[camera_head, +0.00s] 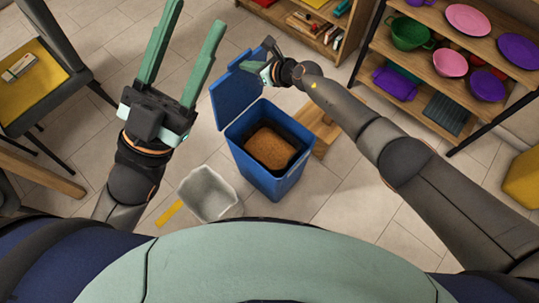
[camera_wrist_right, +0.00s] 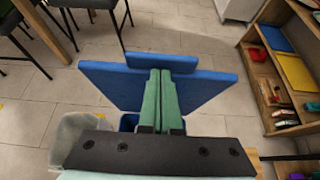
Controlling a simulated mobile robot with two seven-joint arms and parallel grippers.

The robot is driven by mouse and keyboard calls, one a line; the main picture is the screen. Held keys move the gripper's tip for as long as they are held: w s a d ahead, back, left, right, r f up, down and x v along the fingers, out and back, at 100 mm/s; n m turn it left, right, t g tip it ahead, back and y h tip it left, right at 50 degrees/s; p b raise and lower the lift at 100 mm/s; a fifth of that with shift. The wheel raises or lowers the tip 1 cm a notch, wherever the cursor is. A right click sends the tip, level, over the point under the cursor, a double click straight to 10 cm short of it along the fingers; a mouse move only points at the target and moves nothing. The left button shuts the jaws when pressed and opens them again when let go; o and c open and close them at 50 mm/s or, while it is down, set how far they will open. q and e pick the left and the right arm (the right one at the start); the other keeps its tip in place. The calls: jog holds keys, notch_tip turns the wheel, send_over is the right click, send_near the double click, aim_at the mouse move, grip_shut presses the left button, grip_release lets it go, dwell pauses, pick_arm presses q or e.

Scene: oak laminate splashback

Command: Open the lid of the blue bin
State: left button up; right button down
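The blue bin (camera_head: 271,172) stands on the tiled floor, and a dark inner bucket with brown contents (camera_head: 270,149) shows inside it. Its blue lid (camera_head: 236,92) is raised, standing steeply up from the bin's far-left edge, so the opening is uncovered. My right gripper (camera_head: 261,69) is at the lid's upper right edge. In the right wrist view its green fingers (camera_wrist_right: 161,97) are together, in front of the lid (camera_wrist_right: 205,90); whether they touch it is unclear. My left gripper (camera_head: 198,16) is open and empty, left of the bin.
A grey-white open container (camera_head: 209,192) stands left of the bin, with a yellow strip beside it. A wooden stool or step (camera_head: 317,128) is close behind the bin's right side. A shelf with dishes (camera_head: 450,62) is at right, a chair (camera_head: 40,70) at left.

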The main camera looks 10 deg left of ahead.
aim_at(241, 60)
jog(key=shift+w+a+b, duration=0.55)
jog(key=shift+a+b, duration=0.2)
jog(key=shift+b, duration=0.35)
jog(key=shift+w+a+b, duration=0.5)
jog(key=shift+a+b, duration=0.2)
jog(key=shift+b, duration=0.35)
jog(key=shift+w+a+r+b, duration=0.15)
jog(key=shift+w+a+b, duration=0.1)
jog(key=shift+a+b, duration=0.2)
jog(key=w+a+b, duration=0.1)
jog(key=b, duration=0.4)
jog(key=w+a+b, duration=0.1)
jog(key=a+b, duration=0.1)
jog(key=b, duration=0.2)
jog(key=shift+w+a+b, duration=0.2)
jog(key=shift+a+b, duration=0.05)
jog(key=shift+b, duration=0.1)
